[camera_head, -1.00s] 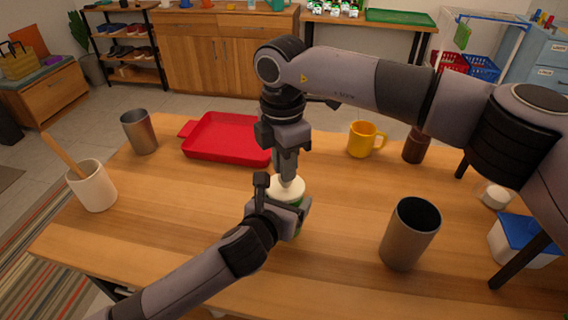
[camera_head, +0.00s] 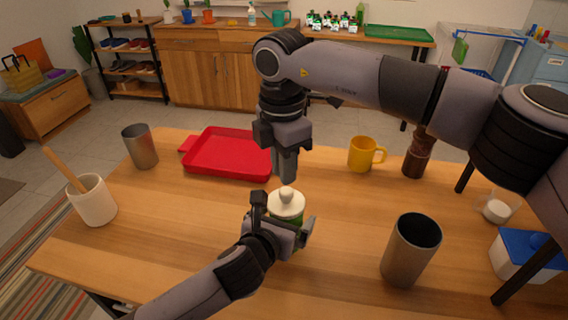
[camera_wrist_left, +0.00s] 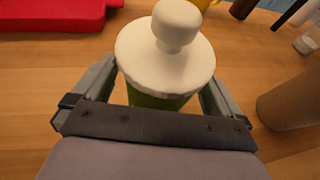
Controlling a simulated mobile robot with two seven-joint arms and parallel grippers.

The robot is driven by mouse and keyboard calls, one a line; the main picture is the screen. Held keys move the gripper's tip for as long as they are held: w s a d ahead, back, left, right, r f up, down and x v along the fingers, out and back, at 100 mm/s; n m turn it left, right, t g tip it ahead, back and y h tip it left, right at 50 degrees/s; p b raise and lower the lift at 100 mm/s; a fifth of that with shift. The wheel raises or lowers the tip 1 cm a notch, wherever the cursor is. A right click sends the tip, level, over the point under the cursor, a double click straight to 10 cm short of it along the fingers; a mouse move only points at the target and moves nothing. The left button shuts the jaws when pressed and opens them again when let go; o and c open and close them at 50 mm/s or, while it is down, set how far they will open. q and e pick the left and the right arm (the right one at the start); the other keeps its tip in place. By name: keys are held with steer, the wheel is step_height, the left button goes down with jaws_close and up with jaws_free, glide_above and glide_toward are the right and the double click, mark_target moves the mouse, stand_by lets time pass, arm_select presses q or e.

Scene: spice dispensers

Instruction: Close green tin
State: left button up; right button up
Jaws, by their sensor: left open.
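The green tin (camera_head: 297,240) stands on the wooden table with its cream lid (camera_head: 286,204) and round knob on top. In the left wrist view the lid (camera_wrist_left: 165,62) sits level over the green body (camera_wrist_left: 155,101), which is mostly hidden below it. My left gripper (camera_head: 287,226) is open, with one finger on either side of the tin; contact cannot be told. My right gripper (camera_head: 285,180) points down just above and behind the knob, apart from it. Its fingers overlap in this view, so its opening is unclear.
A red tray (camera_head: 228,154) lies behind the tin. A yellow mug (camera_head: 362,154) and a brown bottle (camera_head: 418,155) stand at the back right. A metal cup (camera_head: 409,252) stands right of the tin. A white utensil pot (camera_head: 93,202) and another metal cup (camera_head: 141,148) stand left.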

mark_target(285, 194)
steer(key=shift+r+p, duration=0.3)
steer(key=shift+r, duration=0.05)
arm_select(q)
steer(key=v, duration=0.6)
arm_select(e)
steer(key=shift+f, duration=0.15)
arm_select(q)
steer(key=shift+f+b, duration=1.75)
steer(key=shift+b, duration=0.1)
arm_select(e)
steer(key=shift+f, duration=2.3)
arm_select(q)
steer(key=shift+r, duration=0.1)
arm_select(e)
step_height(285, 194, up, 6)
steer(key=p, duration=0.3)
steer(key=shift+r+p, duration=0.15)
steer(key=shift+p, duration=0.2)
arm_select(q)
step_height(285, 194, up, 3)
steer(key=shift+r, duration=0.15)
